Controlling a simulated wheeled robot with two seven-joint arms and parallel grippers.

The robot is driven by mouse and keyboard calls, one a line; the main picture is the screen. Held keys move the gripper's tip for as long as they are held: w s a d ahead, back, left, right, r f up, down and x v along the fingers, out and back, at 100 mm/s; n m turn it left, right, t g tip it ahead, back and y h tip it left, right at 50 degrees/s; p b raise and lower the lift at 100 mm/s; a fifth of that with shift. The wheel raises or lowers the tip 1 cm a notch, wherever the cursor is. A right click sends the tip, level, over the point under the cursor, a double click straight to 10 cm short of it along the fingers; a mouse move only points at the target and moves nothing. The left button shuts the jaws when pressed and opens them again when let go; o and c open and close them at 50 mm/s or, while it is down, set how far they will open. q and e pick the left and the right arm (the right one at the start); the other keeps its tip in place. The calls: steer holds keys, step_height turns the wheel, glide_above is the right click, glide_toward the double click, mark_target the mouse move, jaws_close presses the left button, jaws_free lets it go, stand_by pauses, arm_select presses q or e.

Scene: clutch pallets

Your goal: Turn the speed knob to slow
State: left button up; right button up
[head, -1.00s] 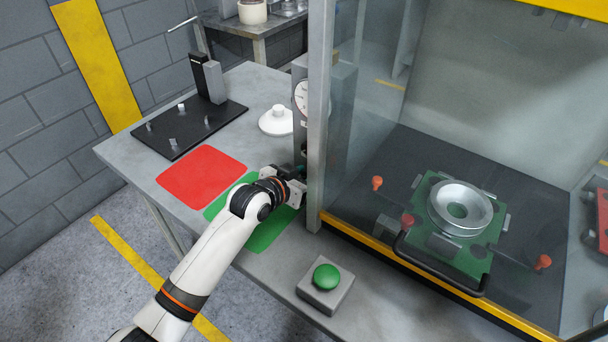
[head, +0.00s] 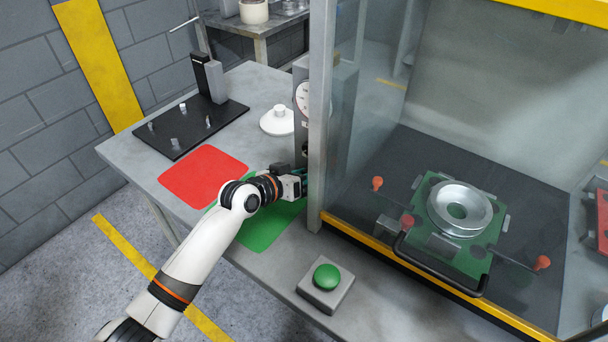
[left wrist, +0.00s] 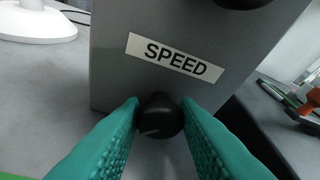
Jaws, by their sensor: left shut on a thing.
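The black speed knob (left wrist: 160,116) sits on a grey box (left wrist: 110,75) under a white label (left wrist: 175,58) reading SPEED in the left wrist view. My left gripper (left wrist: 160,122) has its teal fingers on both sides of the knob and is shut on it. A pale pointer line shows on the knob; the setting marks are not seen. In the head view my left gripper (head: 304,184) reaches the lower front of the box, and the knob is hidden there. My right gripper is not in view.
A glass-walled enclosure (head: 322,120) stands right of the box, with its post close to my gripper. A green button (head: 326,277) is in front. Red (head: 203,177) and green (head: 262,232) mats and a black plate (head: 180,138) lie on the table.

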arm_select(q)
steer(key=o, duration=0.9)
steer(key=shift+o, duration=0.2)
steer(key=v, duration=1.2)
